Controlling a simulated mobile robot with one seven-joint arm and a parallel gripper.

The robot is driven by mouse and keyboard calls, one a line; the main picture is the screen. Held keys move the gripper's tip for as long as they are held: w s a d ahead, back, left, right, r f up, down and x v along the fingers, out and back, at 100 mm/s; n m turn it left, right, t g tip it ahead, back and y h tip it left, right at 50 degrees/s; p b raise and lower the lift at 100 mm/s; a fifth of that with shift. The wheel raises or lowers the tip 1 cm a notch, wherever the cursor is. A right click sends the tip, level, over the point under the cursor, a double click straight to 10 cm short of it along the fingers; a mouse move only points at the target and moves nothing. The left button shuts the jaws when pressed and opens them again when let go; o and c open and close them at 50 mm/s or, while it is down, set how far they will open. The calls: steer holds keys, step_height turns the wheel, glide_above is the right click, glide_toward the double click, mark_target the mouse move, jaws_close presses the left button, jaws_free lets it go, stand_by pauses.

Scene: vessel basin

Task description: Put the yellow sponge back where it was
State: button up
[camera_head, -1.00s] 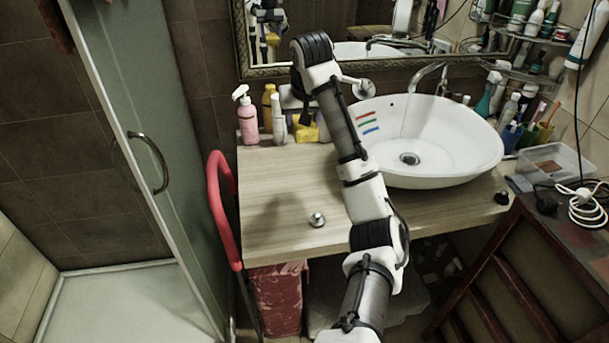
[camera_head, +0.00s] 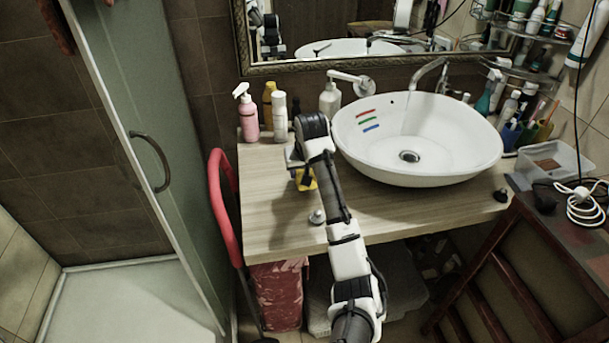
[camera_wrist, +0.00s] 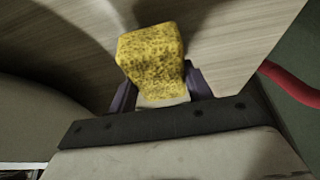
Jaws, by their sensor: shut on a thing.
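The yellow sponge (camera_wrist: 152,62) shows in the wrist view between the two fingers of my gripper (camera_wrist: 158,90). The gripper is shut on it. In the head view the sponge (camera_head: 305,180) is partly hidden by my arm. My gripper (camera_head: 300,172) is over the wooden counter, left of the white basin. I cannot tell exactly how high the sponge is above the counter.
Another pump bottle (camera_head: 330,98) stands by the basin (camera_head: 420,165). A small metal knob (camera_head: 317,216) sits near the front. The counter's (camera_head: 270,215) left front is clear.

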steer(key=shift+f, duration=1.45)
steer(key=o, duration=0.9)
steer(key=shift+f, duration=0.1)
steer(key=v, duration=0.7)
steer(key=b+v, duration=0.1)
steer(key=v, duration=0.3)
steer(key=shift+w+d+r, duration=0.15)
steer(key=shift+w+r, duration=0.05)
steer(key=shift+r, duration=0.05)
steer(key=shift+s+r, duration=0.3)
steer(key=shift+r, duration=0.1)
